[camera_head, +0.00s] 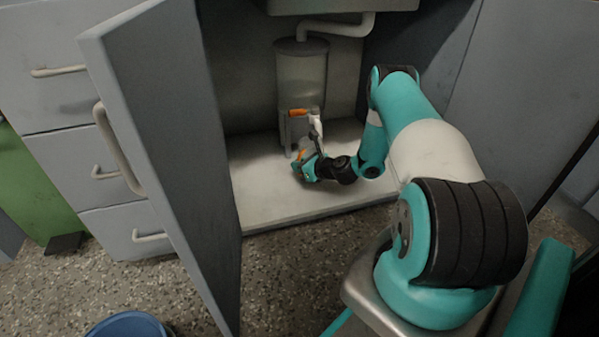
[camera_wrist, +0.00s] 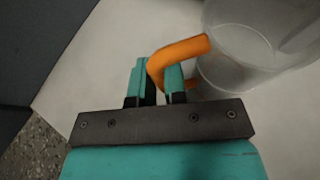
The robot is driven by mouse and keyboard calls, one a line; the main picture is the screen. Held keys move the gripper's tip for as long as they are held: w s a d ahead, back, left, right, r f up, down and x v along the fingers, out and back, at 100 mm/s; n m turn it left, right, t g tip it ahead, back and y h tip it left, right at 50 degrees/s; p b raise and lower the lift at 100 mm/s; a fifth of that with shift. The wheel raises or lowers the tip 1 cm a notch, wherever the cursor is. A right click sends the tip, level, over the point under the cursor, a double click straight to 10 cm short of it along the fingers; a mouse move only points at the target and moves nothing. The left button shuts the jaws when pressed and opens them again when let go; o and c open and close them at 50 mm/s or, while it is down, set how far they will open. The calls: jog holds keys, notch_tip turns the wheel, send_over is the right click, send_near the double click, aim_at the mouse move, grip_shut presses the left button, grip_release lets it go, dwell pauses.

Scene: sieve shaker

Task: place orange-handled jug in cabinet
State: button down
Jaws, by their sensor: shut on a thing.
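The clear jug (camera_wrist: 238,62) with its orange handle (camera_wrist: 178,49) is at the upper right of the wrist view, partly cut off by the frame. My gripper (camera_wrist: 159,78) has its two teal fingers on either side of the handle and is shut on it. In the head view my gripper (camera_head: 304,166) is inside the open cabinet (camera_head: 268,196), low over its pale floor. The jug is hard to make out there; some orange shows beside the gripper. I cannot tell whether the jug touches the cabinet floor.
The cabinet door (camera_head: 165,130) stands open on the left. A grey cylinder (camera_head: 302,68) with a pipe stands at the back under the sink basin (camera_head: 340,5). Free floor lies at the cabinet's front left. A blue bucket (camera_head: 128,325) is on the room floor.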

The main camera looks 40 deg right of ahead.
jog(key=shift+f, duration=0.2)
jog(key=c, duration=1.2)
grip_release()
jog(key=shift+o, duration=0.2)
jog(key=shift+r+p, duration=0.3)
jog(key=p+v, duration=0.6)
jog(key=v, duration=0.6)
